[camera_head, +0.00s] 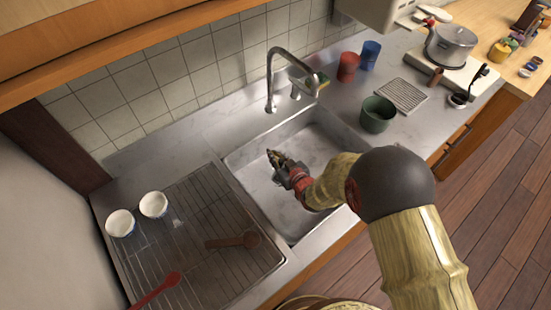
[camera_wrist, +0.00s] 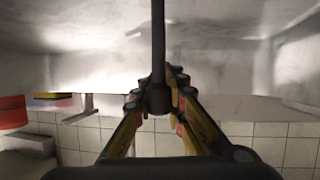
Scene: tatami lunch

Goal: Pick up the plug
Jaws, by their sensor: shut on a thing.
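The plug shows in the wrist view as a dark upright stem (camera_wrist: 158,45) with a rounded knob at its lower end. My gripper (camera_wrist: 160,92) is shut on the knob, a finger on each side, and the stem runs up out of the top of the picture. In the head view my gripper (camera_head: 274,157) is inside the sink basin (camera_head: 330,140), over its left part. The plug cannot be made out there. I cannot tell whether its far end touches the basin floor.
The tap (camera_head: 271,85) arches over the basin's back edge. A drainboard (camera_head: 215,275) at left holds two white cups (camera_head: 120,223), a brown ladle (camera_head: 225,242) and a red spoon (camera_head: 158,287). A green bowl (camera_head: 377,115) and a red cup (camera_head: 347,68) stand right of the sink.

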